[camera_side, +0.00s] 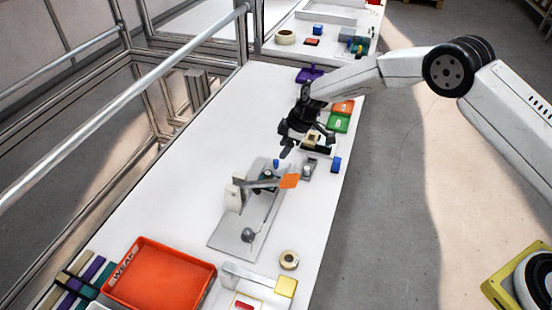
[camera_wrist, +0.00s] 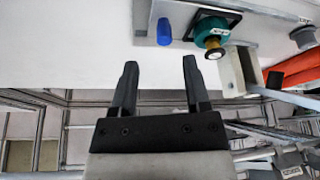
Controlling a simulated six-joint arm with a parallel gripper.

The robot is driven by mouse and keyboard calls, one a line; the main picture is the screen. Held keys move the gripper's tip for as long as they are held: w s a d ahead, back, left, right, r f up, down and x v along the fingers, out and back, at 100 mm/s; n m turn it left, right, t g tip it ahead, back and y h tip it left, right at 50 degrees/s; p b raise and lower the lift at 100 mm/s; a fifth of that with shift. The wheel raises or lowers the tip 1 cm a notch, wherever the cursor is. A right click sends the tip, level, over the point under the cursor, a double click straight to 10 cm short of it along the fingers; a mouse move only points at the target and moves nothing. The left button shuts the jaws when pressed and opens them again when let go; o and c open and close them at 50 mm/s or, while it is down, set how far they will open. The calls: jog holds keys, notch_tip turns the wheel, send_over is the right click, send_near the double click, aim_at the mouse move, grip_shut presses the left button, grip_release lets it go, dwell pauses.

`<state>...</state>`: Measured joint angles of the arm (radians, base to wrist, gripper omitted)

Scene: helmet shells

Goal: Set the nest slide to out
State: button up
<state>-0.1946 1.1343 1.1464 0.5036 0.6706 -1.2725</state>
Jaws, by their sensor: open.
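In the side view a grey fixture plate (camera_side: 225,240) lies on the white table. It carries a white upright block (camera_side: 234,196), a lever with an orange end (camera_side: 289,181), and a grey ball knob (camera_side: 248,235). I cannot tell which part is the nest slide, or its position. My gripper (camera_side: 302,147) hangs above the table beyond the orange end, apart from the fixture. In the wrist view my gripper (camera_wrist: 160,65) is open with nothing between its fingers.
A blue peg (camera_side: 276,163) and a blue block (camera_side: 336,164) stand near the fixture. A green bin (camera_side: 339,123) is behind. An orange tray (camera_side: 160,275) and a tape roll (camera_side: 289,260) are nearer the camera. The table left of the fixture is clear.

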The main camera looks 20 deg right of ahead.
jog(key=shift+v, duration=1.05)
jog(key=shift+d, duration=0.1)
jog(key=s+d+r+m+h, duration=0.1)
jog(key=s+d+r+m, duration=0.35)
jog(key=s, duration=0.25)
jog(key=s+d+r+m+h, duration=0.2)
jog(key=s+d+r+m, duration=0.1)
jog(key=s+d+r, duration=0.3)
jog(key=s+d+m, duration=0.2)
jog(key=s+d, duration=0.1)
jog(key=s, duration=0.6)
jog(key=s+d+m+h, duration=0.1)
jog(key=s+d+m, duration=0.1)
jog(key=s, duration=0.7)
jog(key=shift+s+d+r+m+t, duration=0.2)
jog(key=shift+d+r+m+t, duration=0.15)
jog(key=shift+m, duration=0.2)
